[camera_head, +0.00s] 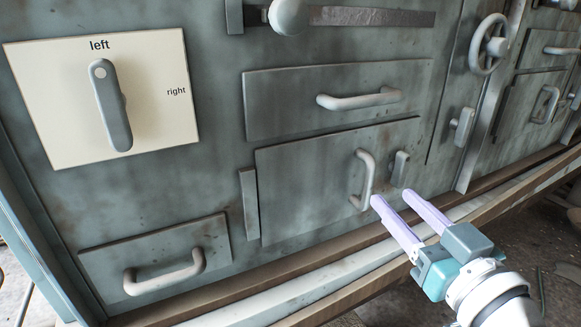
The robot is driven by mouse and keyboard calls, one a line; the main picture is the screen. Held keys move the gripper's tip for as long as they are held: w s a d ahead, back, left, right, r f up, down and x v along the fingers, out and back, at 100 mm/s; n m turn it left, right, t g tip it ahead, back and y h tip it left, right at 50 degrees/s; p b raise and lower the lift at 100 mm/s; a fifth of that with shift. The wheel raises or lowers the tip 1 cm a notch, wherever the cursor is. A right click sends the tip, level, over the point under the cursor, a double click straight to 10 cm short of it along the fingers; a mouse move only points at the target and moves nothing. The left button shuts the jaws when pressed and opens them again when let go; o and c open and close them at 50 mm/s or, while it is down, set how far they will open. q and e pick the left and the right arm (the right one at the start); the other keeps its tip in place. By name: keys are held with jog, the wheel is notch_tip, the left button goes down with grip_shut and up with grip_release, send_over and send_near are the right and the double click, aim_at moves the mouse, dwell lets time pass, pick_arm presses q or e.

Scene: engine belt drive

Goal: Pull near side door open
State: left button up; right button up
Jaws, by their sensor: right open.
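The near side door (305,190) is a worn grey-green panel low in the middle of the cabinet front, and it looks shut. Its hinge strip (249,204) is on the left edge and its upright bar handle (364,180) is near the right edge. A small latch-like knob (400,168) sits just right of the door handle. My right gripper (391,197) is open and empty, its two lilac fingers pointing up and left. One fingertip is close to the handle's lower end, the other below the knob; whether they touch I cannot tell. My left gripper is out of view.
A drawer (335,98) is above the door and another drawer (158,262) is at lower left. A lever plate (150,130) marked left and right is at upper left. A handwheel (488,45) is at upper right. A ledge (290,290) runs below the front.

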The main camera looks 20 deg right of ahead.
aim_at(373, 178)
jog(key=w, duration=0.2)
jog(key=w+b, duration=0.1)
jog(key=w, duration=0.3)
jog(key=shift+d, duration=0.35)
grip_shut()
dwell(1.0)
